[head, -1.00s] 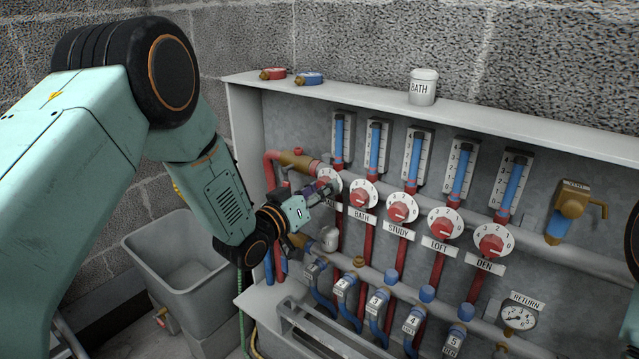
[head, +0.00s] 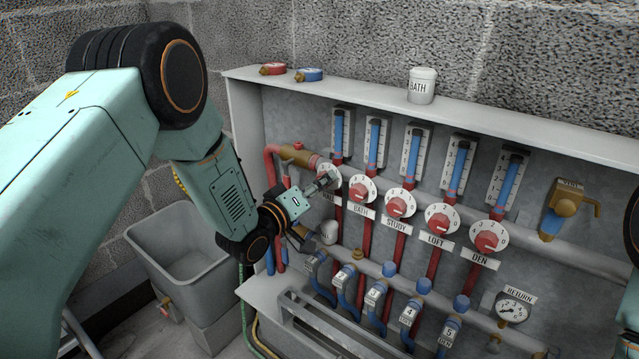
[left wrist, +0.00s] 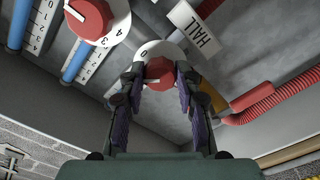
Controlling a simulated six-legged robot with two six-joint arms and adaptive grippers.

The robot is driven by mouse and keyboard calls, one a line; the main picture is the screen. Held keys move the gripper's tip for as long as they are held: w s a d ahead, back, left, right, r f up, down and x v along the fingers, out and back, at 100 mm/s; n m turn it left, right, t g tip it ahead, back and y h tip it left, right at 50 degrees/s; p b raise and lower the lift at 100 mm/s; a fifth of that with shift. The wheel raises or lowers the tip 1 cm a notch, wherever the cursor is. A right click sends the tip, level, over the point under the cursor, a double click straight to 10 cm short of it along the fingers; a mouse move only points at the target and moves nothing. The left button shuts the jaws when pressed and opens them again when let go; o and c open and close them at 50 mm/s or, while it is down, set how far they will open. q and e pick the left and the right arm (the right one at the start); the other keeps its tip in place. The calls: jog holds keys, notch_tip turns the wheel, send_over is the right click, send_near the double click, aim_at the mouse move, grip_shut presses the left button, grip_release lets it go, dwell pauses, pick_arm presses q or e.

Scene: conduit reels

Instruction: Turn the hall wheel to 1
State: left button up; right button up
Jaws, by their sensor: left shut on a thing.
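The hall wheel, a red knob on a white numbered dial, is the leftmost of the row. In the head view its dial (head: 327,170) is partly covered by my left gripper (head: 322,184). In the left wrist view the red knob (left wrist: 159,69) sits between the two fingers of my left gripper (left wrist: 160,78), which is shut on it. A 0 shows on the dial's white rim (left wrist: 160,48); the knob's pointer setting cannot be read. The HALL label (left wrist: 194,27) is beside it in the wrist view. My right gripper is not in view.
The bath wheel (head: 361,190) is close on the right, followed by the study (head: 399,204), loft (head: 441,220) and den (head: 487,238) wheels. Red pipe (head: 270,165) bends close to the left of my gripper. A grey bin (head: 150,235) stands below left.

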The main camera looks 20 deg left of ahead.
pick_arm(q)
jog(key=o, duration=1.2)
jog(key=shift+c, duration=0.2)
jog(key=v, duration=1.2)
